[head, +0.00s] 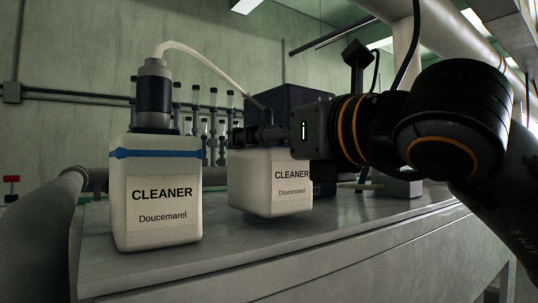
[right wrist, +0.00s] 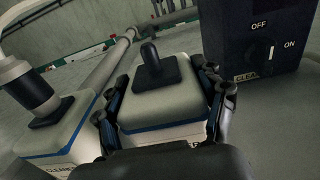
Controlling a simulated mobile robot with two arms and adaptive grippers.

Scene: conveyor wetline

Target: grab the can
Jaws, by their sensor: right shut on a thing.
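The white can labelled CLEANER (head: 270,187) is at the middle of the head view, over the grey bench. My right gripper (head: 248,136) comes in from the right and is shut on its upper part. The can looks slightly tilted, with a dark shadow under it, and seems just off the bench top. In the right wrist view the can (right wrist: 160,105), with a black cap and blue band, sits between the fingers of the gripper (right wrist: 163,84). My left gripper is not in view.
A second CLEANER can (head: 158,195) with a pump top and hose (head: 190,48) stands close on the left. A dark box with an OFF/ON knob (right wrist: 268,40) stands behind. Several bottles (head: 213,125) stand farther back. The bench front (head: 330,240) is clear.

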